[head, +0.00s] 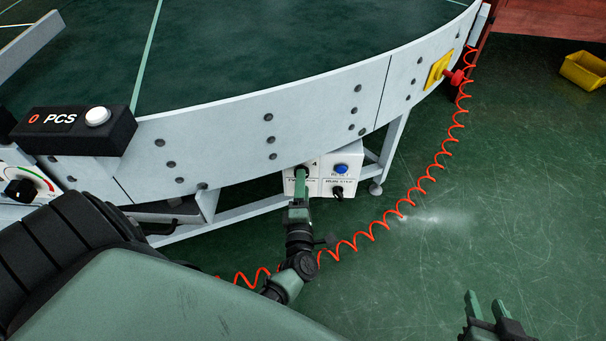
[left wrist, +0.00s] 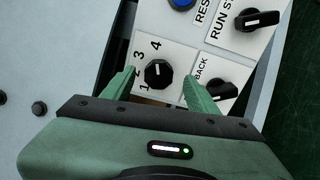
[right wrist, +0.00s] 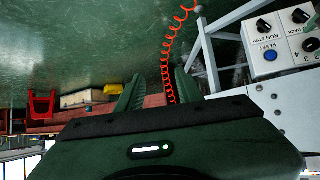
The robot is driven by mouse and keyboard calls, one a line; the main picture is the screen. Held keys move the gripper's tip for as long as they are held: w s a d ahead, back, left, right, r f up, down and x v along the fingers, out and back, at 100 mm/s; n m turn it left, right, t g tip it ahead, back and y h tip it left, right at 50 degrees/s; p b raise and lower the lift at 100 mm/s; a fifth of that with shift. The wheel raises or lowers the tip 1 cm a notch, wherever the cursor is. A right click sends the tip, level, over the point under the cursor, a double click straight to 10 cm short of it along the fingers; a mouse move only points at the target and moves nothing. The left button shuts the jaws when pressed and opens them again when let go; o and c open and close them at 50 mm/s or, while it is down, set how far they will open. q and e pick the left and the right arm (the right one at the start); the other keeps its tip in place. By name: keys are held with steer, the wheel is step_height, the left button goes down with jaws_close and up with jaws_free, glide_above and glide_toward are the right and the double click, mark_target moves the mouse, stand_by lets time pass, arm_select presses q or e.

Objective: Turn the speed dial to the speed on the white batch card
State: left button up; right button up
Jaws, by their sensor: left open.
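The speed dial (left wrist: 158,74) is a black knob on a white plate marked 1, 2, 3 and 4. It also shows at the edge of the right wrist view (right wrist: 311,45). I cannot tell for sure which number it points to. My left gripper (left wrist: 163,88) is open, with one green finger on each side of the knob; whether they touch it is unclear. In the head view my left gripper (head: 301,182) covers most of the dial. My right gripper (head: 487,304) is open and empty, away over the floor. I see no white batch card in any view.
The white control box (head: 325,187) also carries a blue reset button (head: 341,168) and a run/step switch (head: 337,192). The curved conveyor (head: 230,115) overhangs it. A coiled orange hose (head: 437,165) crosses the floor on the right. A PCS counter (head: 75,125) sits at left.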

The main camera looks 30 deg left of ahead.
arm_select(q)
steer(key=shift+v, duration=2.35)
arm_select(e)
steer(key=shift+s+d+f+g, duration=0.25)
steer(key=shift+s+f+g, duration=0.2)
steer(key=shift+s+f, duration=0.15)
steer(key=shift+s+d+f+g, duration=0.2)
steer(key=shift+s+f+g, duration=0.25)
steer(key=shift+s, duration=0.25)
arm_select(q)
steer(key=shift+d, duration=0.1)
